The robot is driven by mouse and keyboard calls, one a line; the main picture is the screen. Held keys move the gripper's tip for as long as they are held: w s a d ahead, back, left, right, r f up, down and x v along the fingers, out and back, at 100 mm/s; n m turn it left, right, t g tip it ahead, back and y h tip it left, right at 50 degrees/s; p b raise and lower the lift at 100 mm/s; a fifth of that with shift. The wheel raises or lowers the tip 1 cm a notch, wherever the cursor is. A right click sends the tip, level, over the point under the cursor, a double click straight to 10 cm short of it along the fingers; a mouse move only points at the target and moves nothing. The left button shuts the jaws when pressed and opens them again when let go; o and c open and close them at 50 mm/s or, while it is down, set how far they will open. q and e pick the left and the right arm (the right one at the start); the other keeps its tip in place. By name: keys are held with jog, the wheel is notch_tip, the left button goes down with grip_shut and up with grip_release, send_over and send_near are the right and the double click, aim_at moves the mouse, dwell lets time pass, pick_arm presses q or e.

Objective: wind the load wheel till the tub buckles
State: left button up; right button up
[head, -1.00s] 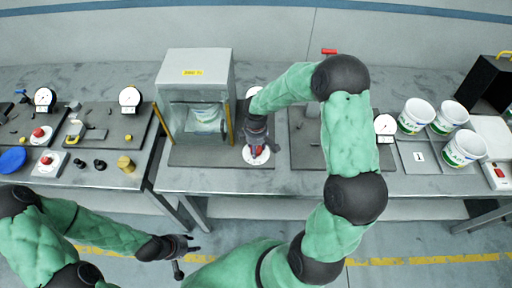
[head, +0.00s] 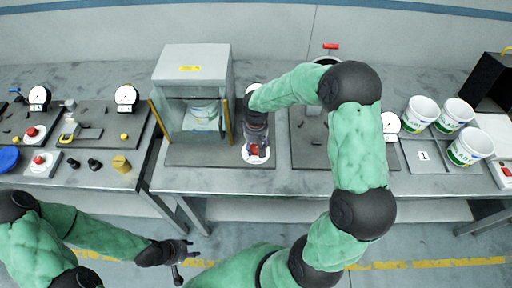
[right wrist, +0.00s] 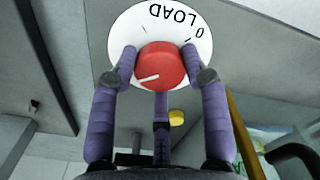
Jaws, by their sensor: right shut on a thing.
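The load wheel is a red knob (right wrist: 160,66) with a white pointer line, on a white dial (right wrist: 207,18) marked LOAD and 0. My right gripper (right wrist: 159,62) is shut on the knob, with a finger on either side; the pointer line lies toward the lower left. In the head view the knob (head: 254,150) shows below that gripper. The white tub (head: 203,122) stands inside the grey press housing (head: 193,62), left of the wheel. Whether its wall is bent is too small to tell. My left gripper (head: 187,257) is open and empty in front of the bench.
A round gauge (head: 253,88) stands behind the wheel, partly covered by my right arm. Several tubs (head: 421,110) stand on the right by a plate marked 1 (head: 426,156). On the left bench are gauges (head: 126,96) and small fixtures. Floor in front is open.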

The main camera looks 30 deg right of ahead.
aim_at(255, 147)
jog(key=shift+m, duration=0.3)
jog(key=o, duration=1.1)
jog(key=shift+w+a, duration=0.1)
jog(key=shift+o, duration=0.2)
notch_tip(255, 147, up, 12)
